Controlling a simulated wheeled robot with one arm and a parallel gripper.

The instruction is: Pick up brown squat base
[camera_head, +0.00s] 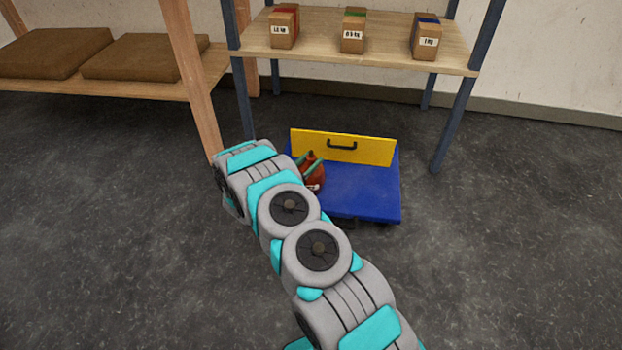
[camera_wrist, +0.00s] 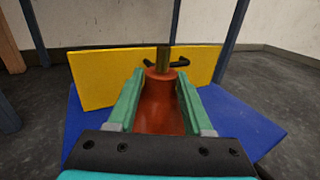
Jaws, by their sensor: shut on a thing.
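The brown squat base (camera_head: 314,181) is a reddish-brown body with a narrow neck and a short stem on top. In the head view it is at the left side of the blue cart deck, partly hidden by my arm. In the wrist view the brown squat base (camera_wrist: 160,107) stands upright between the two green fingers. My gripper (camera_wrist: 160,92) is shut on it, one finger on each side; it also shows in the head view (camera_head: 312,168). I cannot tell whether the base touches the deck, as its lower part is hidden.
The blue cart (camera_head: 362,190) has a yellow upright panel (camera_head: 365,151) with a black handle behind the base. A shelf (camera_head: 380,52) with three labelled boxes stands behind. A wooden rack (camera_head: 120,88) with brown slabs is at the left. The floor at right is clear.

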